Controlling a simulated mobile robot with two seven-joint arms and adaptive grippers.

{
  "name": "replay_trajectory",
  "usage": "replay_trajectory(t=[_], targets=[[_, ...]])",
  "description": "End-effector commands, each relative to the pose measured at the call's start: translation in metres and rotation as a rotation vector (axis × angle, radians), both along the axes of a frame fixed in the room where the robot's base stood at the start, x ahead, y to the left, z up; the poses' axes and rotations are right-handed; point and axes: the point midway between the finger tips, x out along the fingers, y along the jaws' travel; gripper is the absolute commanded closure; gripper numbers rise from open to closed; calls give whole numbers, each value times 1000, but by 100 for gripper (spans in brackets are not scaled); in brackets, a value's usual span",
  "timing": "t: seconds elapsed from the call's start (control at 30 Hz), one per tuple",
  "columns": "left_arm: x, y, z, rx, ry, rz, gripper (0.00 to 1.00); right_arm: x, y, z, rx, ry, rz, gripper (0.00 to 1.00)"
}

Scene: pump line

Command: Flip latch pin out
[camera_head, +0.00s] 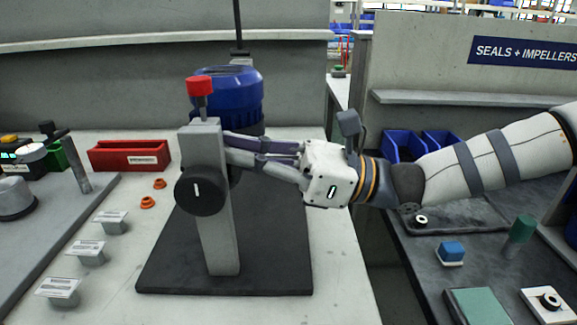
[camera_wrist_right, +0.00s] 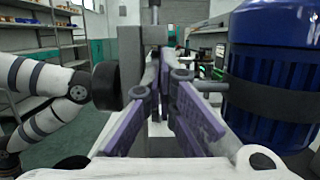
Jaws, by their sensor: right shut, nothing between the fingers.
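A grey upright post (camera_head: 213,205) stands on a dark base plate (camera_head: 262,262). It carries a red-capped pin (camera_head: 199,90) on top and a round black knob (camera_head: 201,190) on its near face. I cannot tell for sure which part is the latch pin. A blue motor housing (camera_head: 228,90) stands behind the post. My right gripper (camera_head: 232,146) reaches in from the right, between post and motor. It is shut and empty, and the post partly hides its tips. In the wrist view, the post (camera_wrist_right: 131,55) is left of the purple-grey fingers, and the blue motor (camera_wrist_right: 272,75) is right.
A red bin (camera_head: 130,156), two orange rings and several small labelled blocks (camera_head: 90,252) lie left of the base plate. A side bench with blue bins (camera_head: 405,146) stands at the right, beyond a gap.

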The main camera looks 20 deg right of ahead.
Motion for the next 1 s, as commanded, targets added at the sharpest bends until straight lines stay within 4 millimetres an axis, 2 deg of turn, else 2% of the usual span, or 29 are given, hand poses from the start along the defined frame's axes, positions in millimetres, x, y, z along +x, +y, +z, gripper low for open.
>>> replay_trajectory(t=[0.03, 0.2, 0.4, 1.0], targets=[[3, 0, 2, 0, -9, 0, 60, -4, -13, 4, 6, -9, -6, 100], [6, 0, 6, 0, -20, 0, 60, -16, -50, -3, 4, -13, -5, 100], [9, 0, 8, 0, -27, 0, 60, -25, -75, -10, 3, -11, -1, 100], [9, 0, 8, 0, -27, 0, 60, -27, -80, -14, 2, -8, 0, 100]])
